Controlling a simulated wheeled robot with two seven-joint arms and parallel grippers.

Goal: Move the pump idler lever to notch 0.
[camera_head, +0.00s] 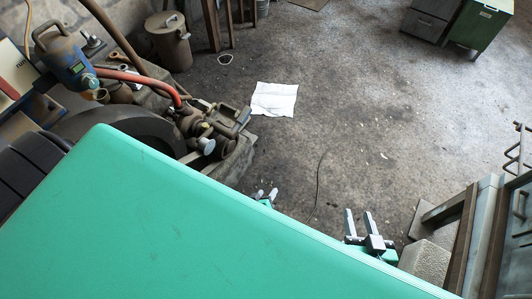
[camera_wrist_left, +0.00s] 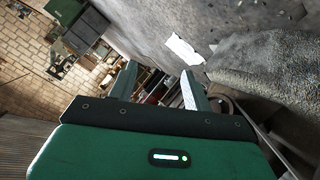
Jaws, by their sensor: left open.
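I cannot pick out the pump idler lever or its notches in either view. The large green surface in the head view hides much of the lower part. My left gripper (camera_head: 265,193) shows only its fingertips past the green edge in the head view. In the left wrist view my left gripper (camera_wrist_left: 160,80) has its fingers apart, with nothing between them. My right gripper (camera_head: 360,222) is at the lower right of the head view, with its fingers apart and empty over the floor. Neither gripper touches anything that I can see.
A rusty machine assembly (camera_head: 208,125) with a red hose (camera_head: 140,77) stands at the left. A lidded metal can (camera_head: 168,42) is behind it. A white sheet (camera_head: 274,99) lies on open floor. A green cabinet (camera_head: 478,25) stands far right, and a metal frame (camera_head: 483,240) near right.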

